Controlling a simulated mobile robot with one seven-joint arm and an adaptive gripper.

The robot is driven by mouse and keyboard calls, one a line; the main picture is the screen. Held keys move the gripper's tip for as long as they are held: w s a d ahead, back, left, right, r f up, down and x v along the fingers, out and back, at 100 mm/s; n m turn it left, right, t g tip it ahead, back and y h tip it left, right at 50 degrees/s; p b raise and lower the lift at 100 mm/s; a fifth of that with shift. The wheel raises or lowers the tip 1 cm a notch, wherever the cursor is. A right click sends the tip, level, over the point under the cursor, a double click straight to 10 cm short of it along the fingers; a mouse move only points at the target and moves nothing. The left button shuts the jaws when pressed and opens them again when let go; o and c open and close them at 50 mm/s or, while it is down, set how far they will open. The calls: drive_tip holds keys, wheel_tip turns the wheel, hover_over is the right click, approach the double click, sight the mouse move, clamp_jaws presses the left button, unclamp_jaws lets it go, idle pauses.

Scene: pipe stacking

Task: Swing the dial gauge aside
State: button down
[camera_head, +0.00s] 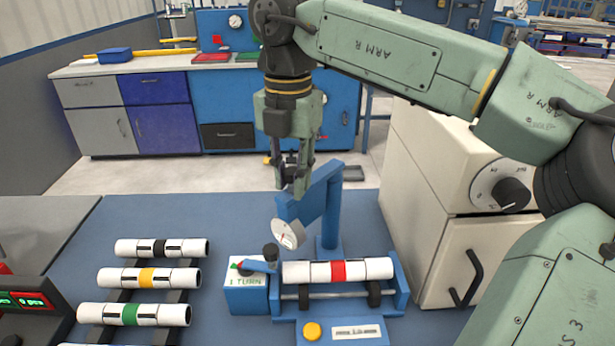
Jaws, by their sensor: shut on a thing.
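The dial gauge (288,234) has a round white face with a red needle and sits at the lower left end of a blue swing arm (310,203). The arm is carried by a blue post (331,215) behind the roller stand. My gripper (292,184) comes down from above with its fingers at the upper edge of the blue arm and is shut on it. The exact contact is partly hidden by the fingers. A white pipe with a red band (338,270) lies on the rollers of the stand (400,297), just right of and below the gauge.
A blue box with a black-knobbed crank (248,296) stands left of the stand. A yellow button (312,331) is in front. Several banded white pipes (149,278) lie on a rack at left. A cream cabinet (430,220) with a dial stands close at right.

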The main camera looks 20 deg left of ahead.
drive_tip(key=w+a+m+p, duration=0.2)
drive_tip(key=w+a+m, duration=0.4)
drive_tip(key=m, duration=0.3)
drive_tip(key=shift+w+a+p, duration=0.3)
drive_tip(key=shift+a+p, duration=0.1)
drive_tip(key=shift+r, duration=0.1)
drive_tip(key=c, duration=1.4)
unclamp_jaws()
wheel_tip(320, 180, up, 7)
drive_tip(key=shift+r, duration=0.2)
